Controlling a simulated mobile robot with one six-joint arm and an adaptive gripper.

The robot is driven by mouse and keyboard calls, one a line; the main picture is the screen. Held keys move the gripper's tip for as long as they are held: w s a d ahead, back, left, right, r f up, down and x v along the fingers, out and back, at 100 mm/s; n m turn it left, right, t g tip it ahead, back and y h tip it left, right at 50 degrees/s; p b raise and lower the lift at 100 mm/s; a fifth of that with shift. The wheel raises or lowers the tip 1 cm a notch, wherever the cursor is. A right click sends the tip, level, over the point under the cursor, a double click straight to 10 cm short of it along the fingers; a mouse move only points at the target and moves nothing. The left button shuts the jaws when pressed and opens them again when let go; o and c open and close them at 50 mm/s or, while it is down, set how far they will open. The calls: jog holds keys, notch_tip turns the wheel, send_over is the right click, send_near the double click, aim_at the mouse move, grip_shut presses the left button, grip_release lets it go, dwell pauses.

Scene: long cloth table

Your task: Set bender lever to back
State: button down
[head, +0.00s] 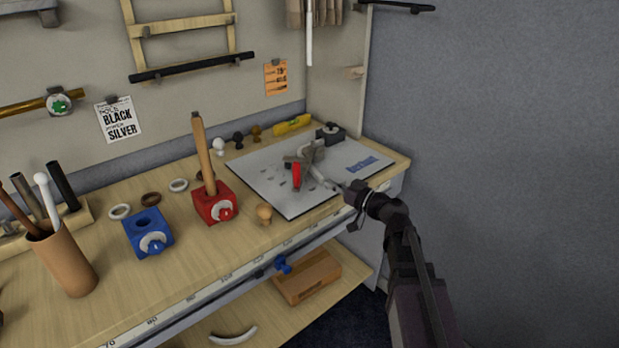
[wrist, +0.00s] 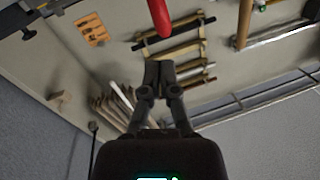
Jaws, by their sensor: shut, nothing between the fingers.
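The bender (head: 312,158) is a grey metal device on a pale grey plate (head: 278,190) at the right end of the table. Its lever has a red grip (head: 296,175), which points toward the front of the table. My gripper (head: 350,190) is at the right front of the plate, to the right of the red grip and apart from it. In the wrist view my gripper (wrist: 158,68) is shut and empty, and the red grip (wrist: 159,16) hangs into the top of the picture beyond the fingertips. Part of the bender is hard to make out.
A red block (head: 216,205) with a wooden handle and a blue block (head: 148,234) stand left of the plate. A yellow level (head: 292,125) and a dark round item (head: 331,132) lie behind it. A grey wall (head: 500,120) is close on the right.

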jog(key=w+d+f+m+g+y+b, duration=0.1)
jog(key=d+m+g, duration=0.4)
jog(key=m, duration=0.6)
jog(key=shift+w+d+f+m+y, duration=0.2)
jog(key=shift+w+d+m+y, duration=0.2)
jog(key=shift+d+y, duration=0.25)
jog(key=shift+a, duration=0.25)
jog(key=x, duration=1.3)
jog(key=shift+w+a+r, duration=0.15)
jog(key=shift+a, duration=0.15)
